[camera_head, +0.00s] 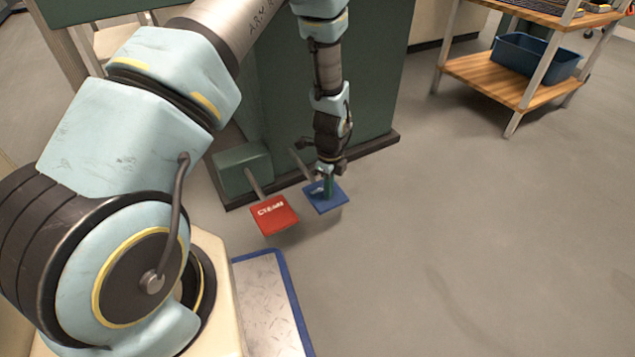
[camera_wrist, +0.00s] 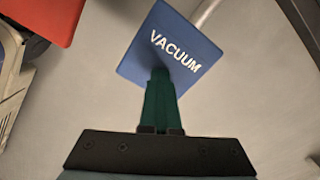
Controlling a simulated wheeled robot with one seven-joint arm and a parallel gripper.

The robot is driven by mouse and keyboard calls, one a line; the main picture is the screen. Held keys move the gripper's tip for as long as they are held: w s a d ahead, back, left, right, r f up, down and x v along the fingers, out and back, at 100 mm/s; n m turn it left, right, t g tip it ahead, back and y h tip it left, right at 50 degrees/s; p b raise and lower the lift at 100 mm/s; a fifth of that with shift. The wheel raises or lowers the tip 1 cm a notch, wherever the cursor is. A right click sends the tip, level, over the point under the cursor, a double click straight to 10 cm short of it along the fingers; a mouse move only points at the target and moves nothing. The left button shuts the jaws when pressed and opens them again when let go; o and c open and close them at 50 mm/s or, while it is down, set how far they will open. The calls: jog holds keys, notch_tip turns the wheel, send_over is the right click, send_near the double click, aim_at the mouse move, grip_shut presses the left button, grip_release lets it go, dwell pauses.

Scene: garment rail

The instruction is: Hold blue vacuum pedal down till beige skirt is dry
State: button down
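The blue vacuum pedal (camera_head: 334,204) sticks out low above the floor from the green machine. In the wrist view the blue pedal (camera_wrist: 186,30) shows white VACUUM lettering. My gripper (camera_head: 327,184) points down at the blue pedal. Its green fingers (camera_wrist: 160,74) are together with nothing between them. Their tips overlap the pedal's near part in the wrist view and seem to rest on its top; how far the pedal is pressed I cannot tell. The beige skirt is in neither view.
A red steam pedal (camera_head: 274,214) sits just left of the blue one; its corner (camera_wrist: 40,15) shows in the wrist view. The green cabinet (camera_head: 375,80) stands behind. A wooden shelf cart (camera_head: 490,82) with a blue bin (camera_head: 535,57) is at upper right. Floor at right is clear.

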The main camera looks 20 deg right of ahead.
jog(key=shift+f+b, duration=0.95)
jog(key=shift+f, duration=1.15)
jog(key=shift+r, duration=0.1)
jog(key=shift+a, duration=0.1)
dwell(1.6)
notch_tip(320, 180, up, 10)
jog(key=p, duration=0.8)
jog(key=shift+p, duration=0.4)
jog(key=shift+f, duration=0.2)
